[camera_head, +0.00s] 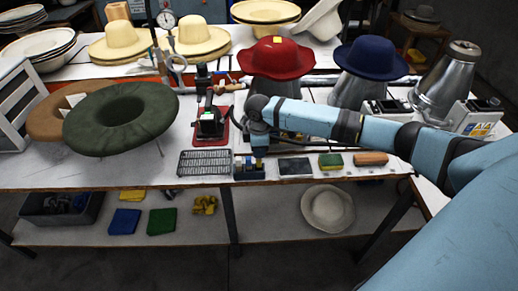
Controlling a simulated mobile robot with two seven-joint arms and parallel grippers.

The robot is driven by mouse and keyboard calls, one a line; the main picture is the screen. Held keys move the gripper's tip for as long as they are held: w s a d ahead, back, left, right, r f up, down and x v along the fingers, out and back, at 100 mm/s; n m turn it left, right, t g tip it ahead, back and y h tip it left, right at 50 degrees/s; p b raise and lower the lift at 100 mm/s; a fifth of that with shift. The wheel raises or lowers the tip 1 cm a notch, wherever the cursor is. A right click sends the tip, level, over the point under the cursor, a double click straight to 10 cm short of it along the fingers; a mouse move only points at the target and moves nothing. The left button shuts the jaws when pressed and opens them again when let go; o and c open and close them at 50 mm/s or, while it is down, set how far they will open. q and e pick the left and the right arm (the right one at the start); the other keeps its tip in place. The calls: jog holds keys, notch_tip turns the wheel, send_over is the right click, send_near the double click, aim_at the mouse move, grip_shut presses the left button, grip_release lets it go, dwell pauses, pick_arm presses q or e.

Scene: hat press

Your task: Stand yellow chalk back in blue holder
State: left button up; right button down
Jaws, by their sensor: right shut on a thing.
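The blue holder (249,174) stands near the front edge of the table, left of the centre. My right arm comes in from the right, and my right gripper (259,153) points down just above the right part of the holder. It is shut on the yellow chalk (259,162), of which only a small piece shows below the fingers. The chalk looks about upright; I cannot tell whether its lower end is inside the holder. Small chalk-like pieces show at the holder's left part. My left gripper is not in view.
A black grid mat (204,163) lies left of the holder; a dark slab (295,166), a green block (330,160) and an orange-brown block (371,158) lie right. A red-based press (210,125) and a red hat (276,58) stand behind.

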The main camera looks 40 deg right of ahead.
jog(key=shift+f, duration=0.8)
jog(key=shift+f+b, duration=0.35)
jog(key=shift+f, duration=0.3)
dwell(0.4)
jog(key=c, duration=0.9)
grip_release()
jog(key=shift+r, duration=0.1)
notch_tip(320, 180, up, 5)
jog(key=p, duration=0.5)
jog(key=shift+r+p, duration=0.7)
jog(key=shift+p, duration=0.45)
jog(key=shift+r+p, duration=0.55)
jog(key=shift+p, duration=0.05)
